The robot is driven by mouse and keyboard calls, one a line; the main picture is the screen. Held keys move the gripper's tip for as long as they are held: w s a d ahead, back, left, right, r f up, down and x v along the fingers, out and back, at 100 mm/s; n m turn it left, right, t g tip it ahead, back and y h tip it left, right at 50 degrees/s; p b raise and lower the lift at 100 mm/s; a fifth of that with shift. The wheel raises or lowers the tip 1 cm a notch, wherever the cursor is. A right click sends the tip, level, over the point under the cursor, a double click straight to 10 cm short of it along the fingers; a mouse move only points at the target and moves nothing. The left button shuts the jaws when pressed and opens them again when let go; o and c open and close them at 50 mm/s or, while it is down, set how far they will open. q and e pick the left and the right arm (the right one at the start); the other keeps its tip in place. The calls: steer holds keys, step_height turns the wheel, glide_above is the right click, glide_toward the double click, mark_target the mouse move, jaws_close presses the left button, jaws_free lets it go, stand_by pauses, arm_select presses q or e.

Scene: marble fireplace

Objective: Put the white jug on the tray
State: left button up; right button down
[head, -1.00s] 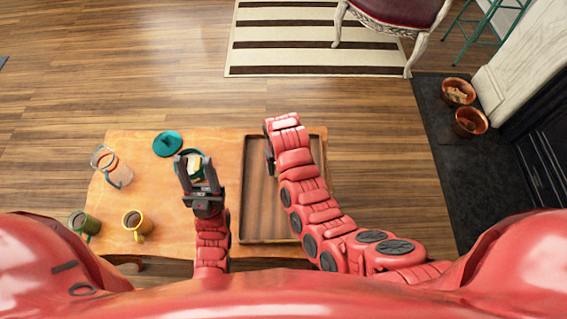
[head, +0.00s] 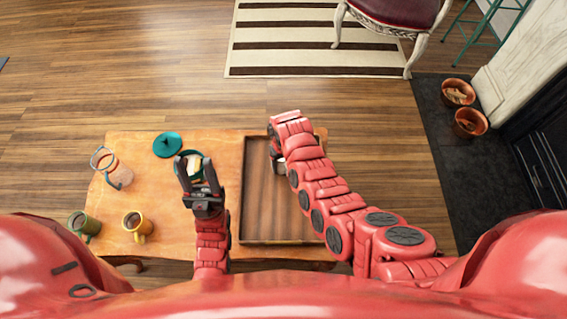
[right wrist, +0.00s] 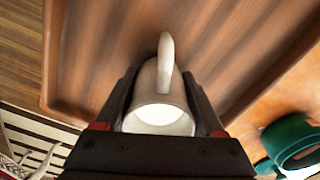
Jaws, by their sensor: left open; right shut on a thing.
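The white jug (right wrist: 150,88) is between the black fingers of my right gripper (right wrist: 160,82) in the right wrist view, with its handle pointing up the picture. The wooden tray (right wrist: 90,40) lies beneath it. I cannot tell whether the jug touches the tray. In the head view my right gripper (head: 278,160) is over the far part of the tray (head: 280,242), and my arm mostly hides the jug. My left gripper (head: 195,168) is open and empty, left of the tray, in front of a teal pot (head: 203,157).
A teal lid (head: 167,144), a glass pitcher (head: 119,176), a green mug (head: 86,224) and a yellow mug (head: 134,222) stand on the left of the wooden table (head: 165,190). The near part of the tray is clear. Teal ware (right wrist: 290,140) shows in the right wrist view.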

jaws_free()
steer(key=shift+f, duration=0.1)
